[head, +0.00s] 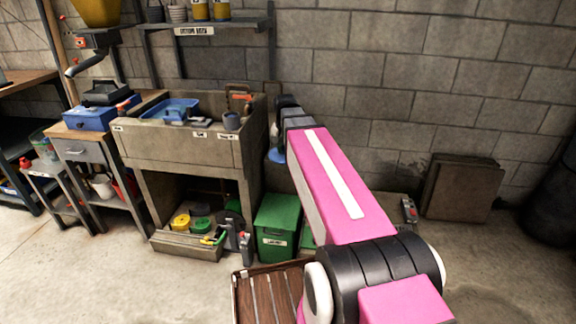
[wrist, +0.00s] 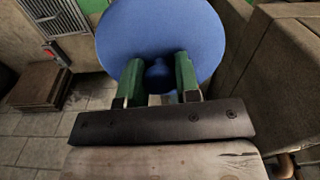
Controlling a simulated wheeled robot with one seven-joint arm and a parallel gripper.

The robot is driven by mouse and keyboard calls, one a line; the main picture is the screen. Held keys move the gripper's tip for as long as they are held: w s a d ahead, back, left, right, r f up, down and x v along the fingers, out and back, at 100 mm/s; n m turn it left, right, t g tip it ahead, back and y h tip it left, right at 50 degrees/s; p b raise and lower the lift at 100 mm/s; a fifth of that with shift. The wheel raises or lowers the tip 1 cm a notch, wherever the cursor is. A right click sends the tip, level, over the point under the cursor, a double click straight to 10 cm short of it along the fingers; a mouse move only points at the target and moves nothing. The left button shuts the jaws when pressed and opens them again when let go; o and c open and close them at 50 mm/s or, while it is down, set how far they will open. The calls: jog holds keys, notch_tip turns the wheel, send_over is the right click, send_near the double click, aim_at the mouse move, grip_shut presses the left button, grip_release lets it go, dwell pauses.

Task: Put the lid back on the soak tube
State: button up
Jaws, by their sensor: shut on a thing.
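The lid (wrist: 160,28) is a round blue disc with a small knob, filling the upper middle of the wrist view. My gripper (wrist: 158,72) has its green fingers shut on the knob, one on each side. In the head view, my gripper (head: 281,132) is just right of the stone sink, partly hidden by my arm. A blue edge of the lid (head: 276,155) shows below it. I cannot make out the soak tube for certain in either view; my arm hides part of the area beside the sink.
The stone sink (head: 190,147) holds a blue tub (head: 169,109), and a grey-blue pot (head: 231,121) stands at its right end. A green bin (head: 277,226) stands on the floor. A slatted wooden crate (head: 268,296) lies nearer. A brown slab (head: 459,190) leans on the wall.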

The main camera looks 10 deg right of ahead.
jog(key=w+r, duration=0.3)
jog(key=r, duration=0.1)
jog(key=shift+w+r, duration=0.1)
jog(key=shift+w, duration=0.3)
jog(key=w+d+r+m, duration=0.25)
jog(key=w+m, duration=0.25)
jog(key=w, duration=0.7)
jog(key=w+d+r+m, duration=0.2)
jog(key=w+d+m, duration=0.25)
jog(key=w, duration=0.75)
jog(key=w+d+r+m, duration=0.3)
jog(key=w+m, duration=0.2)
jog(key=w, duration=0.6)
jog(key=shift+w+d+f, duration=0.1)
jog(key=shift+f, duration=3.1)
jog(key=shift+f, duration=0.15)
jog(key=o, duration=1.5)
